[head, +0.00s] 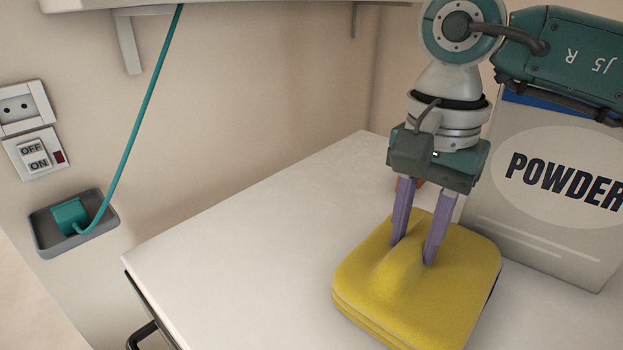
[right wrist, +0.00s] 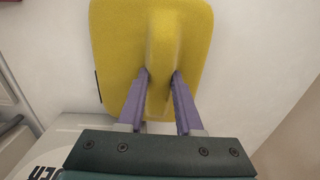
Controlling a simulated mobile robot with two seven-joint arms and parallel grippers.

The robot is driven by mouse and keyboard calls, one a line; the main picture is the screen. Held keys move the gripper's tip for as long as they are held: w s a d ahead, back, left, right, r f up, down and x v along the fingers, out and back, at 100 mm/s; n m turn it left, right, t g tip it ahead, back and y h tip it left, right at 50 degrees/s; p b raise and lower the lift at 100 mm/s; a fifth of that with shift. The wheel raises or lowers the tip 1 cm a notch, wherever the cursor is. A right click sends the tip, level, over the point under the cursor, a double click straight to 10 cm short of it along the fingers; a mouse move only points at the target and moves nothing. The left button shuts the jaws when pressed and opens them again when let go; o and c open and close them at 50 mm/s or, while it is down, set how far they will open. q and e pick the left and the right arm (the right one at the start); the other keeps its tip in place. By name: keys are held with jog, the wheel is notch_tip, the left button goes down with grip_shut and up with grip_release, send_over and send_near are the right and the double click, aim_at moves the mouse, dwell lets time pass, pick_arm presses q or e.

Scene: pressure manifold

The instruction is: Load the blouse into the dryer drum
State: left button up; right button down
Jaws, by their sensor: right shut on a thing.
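The blouse (head: 385,280) is a folded yellow cloth bundle lying on the white top (head: 240,255) in the head view. My right gripper (head: 412,250) comes down on it from above, with its purple fingers on either side of a raised ridge of the cloth. In the right wrist view, my right gripper (right wrist: 161,82) is shut on this ridge of the blouse (right wrist: 115,45). The dryer drum is not seen in either view. My left gripper is not in view.
A grey box marked POWDER (head: 545,190) stands on the top behind and right of the blouse. A small orange thing is mostly hidden behind my right gripper. A wall switch (head: 35,153) and a teal plug (head: 72,215) with a cord are at left. The top left of the blouse is clear.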

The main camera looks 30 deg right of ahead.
jog(key=c, duration=0.6)
grip_release()
